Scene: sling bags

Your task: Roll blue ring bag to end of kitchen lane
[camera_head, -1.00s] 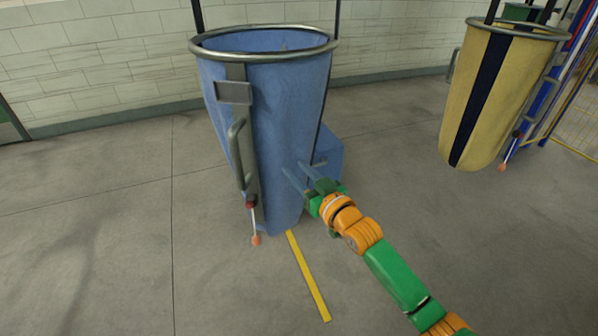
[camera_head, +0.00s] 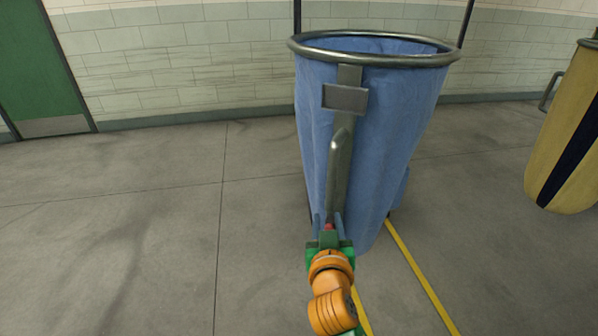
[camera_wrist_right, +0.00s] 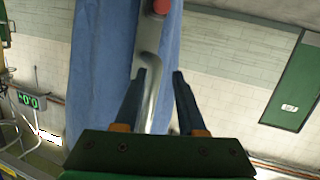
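The blue ring bag (camera_head: 390,150) hangs from a round metal ring (camera_head: 375,62) and stands right of centre in the head view. Its front has a metal strip with a small plate and a vertical bar handle (camera_head: 338,165). My right gripper (camera_head: 328,220) is at the lower end of the handle, by a red knob. In the right wrist view the gripper (camera_wrist_right: 158,75) has its fingers apart, with the metal handle (camera_wrist_right: 152,85) showing between them, nearer the left finger. Whether they touch it cannot be told. My left gripper is not in view.
A yellow bag with a dark stripe (camera_head: 570,140) stands at the right edge. Yellow floor lines (camera_head: 420,275) run by the blue bag. A tiled wall (camera_head: 200,60) is behind, with a green door (camera_head: 38,70) at left. The floor at left is clear.

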